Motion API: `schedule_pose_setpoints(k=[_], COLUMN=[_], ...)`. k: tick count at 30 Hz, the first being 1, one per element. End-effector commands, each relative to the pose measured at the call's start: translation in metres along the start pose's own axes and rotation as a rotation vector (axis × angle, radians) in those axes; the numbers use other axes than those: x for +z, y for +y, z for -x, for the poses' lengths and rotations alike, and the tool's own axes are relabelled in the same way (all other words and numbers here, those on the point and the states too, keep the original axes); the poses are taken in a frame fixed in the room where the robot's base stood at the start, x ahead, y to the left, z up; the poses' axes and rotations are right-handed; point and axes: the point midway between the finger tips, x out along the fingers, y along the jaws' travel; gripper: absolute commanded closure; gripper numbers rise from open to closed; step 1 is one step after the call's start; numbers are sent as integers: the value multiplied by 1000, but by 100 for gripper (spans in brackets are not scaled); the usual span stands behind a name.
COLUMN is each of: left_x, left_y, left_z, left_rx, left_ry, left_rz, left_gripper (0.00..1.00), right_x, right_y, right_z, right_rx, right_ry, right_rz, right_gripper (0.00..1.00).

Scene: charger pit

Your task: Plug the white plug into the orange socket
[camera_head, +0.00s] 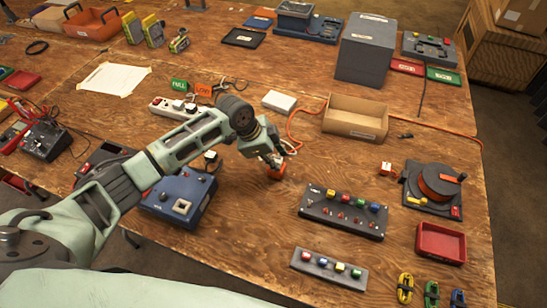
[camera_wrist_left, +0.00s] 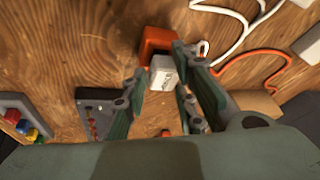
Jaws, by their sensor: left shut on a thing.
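The orange socket (camera_head: 276,173) sits on the wooden table just below my left gripper (camera_head: 272,160) in the head view. In the left wrist view the orange socket (camera_wrist_left: 158,41) lies just beyond the fingertips. The white plug (camera_wrist_left: 162,74) is between the fingers of my left gripper (camera_wrist_left: 160,80), which is shut on it. The plug's far end meets or overlaps the socket in this view; I cannot tell whether its pins are inside. My right gripper is not in view.
A cardboard box (camera_head: 355,117) and an orange cable (camera_head: 305,112) lie behind the gripper. A blue device (camera_head: 180,197) stands to the left, under my arm. A dark button panel (camera_head: 343,213) is to the right. Bare table lies in front of the socket.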

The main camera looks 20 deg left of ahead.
Motion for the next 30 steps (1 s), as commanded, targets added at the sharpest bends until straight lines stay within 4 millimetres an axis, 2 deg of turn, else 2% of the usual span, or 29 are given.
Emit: schedule_pose_setpoints(k=[30], left_x=[2], left_y=[1], left_z=[-7], left_rx=[-1], left_ry=[1], left_rz=[-1], left_gripper=[100], right_x=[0], right_y=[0], right_z=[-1], right_rx=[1], right_ry=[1], right_rz=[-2], right_gripper=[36])
